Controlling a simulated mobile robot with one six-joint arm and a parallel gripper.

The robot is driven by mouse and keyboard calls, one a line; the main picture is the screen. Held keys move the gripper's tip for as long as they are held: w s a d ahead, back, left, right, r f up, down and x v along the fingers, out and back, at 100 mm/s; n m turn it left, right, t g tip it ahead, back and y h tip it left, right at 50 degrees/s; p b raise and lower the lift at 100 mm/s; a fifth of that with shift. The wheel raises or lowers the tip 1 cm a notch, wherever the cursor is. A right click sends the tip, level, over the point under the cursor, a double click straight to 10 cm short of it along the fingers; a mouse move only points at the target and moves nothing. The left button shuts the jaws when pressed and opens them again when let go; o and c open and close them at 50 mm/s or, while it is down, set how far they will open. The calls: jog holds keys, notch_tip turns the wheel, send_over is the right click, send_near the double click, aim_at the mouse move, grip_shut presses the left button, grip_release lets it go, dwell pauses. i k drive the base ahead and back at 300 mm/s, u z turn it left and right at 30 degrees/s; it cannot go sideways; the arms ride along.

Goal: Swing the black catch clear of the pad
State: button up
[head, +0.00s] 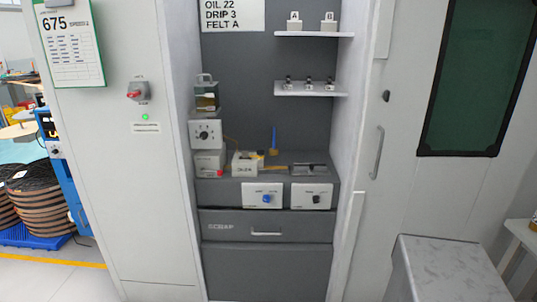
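My gripper is not in view. A small station stands on the grey bench (215,190) inside the open cabinet bay. A white block with lettering (244,169) sits at its middle, with a small dark and yellow part on its right side. A blue upright piece on a tan base (273,142) stands behind it. A dark, flat, elongated part (309,168) lies on the right of the bench. The black catch and the pad are too small to tell apart for certain, so I cannot tell whether the catch lies over the pad.
Panels with a blue knob (266,199) and a black knob (316,198) face front, above the SCRAP drawer (230,227). Stacked boxes (206,134) stand at the left. Two shelves (312,93) hold small parts. A grey box (445,265) stands at lower right.

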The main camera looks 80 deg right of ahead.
aim_at(260, 153)
jog(key=u, duration=0.4)
jog(key=k, duration=0.15)
jog(key=z, duration=2.8)
jog(key=k, duration=0.6)
jog(key=u, duration=0.1)
jog(key=i, duration=0.4)
jog(key=z, duration=0.05)
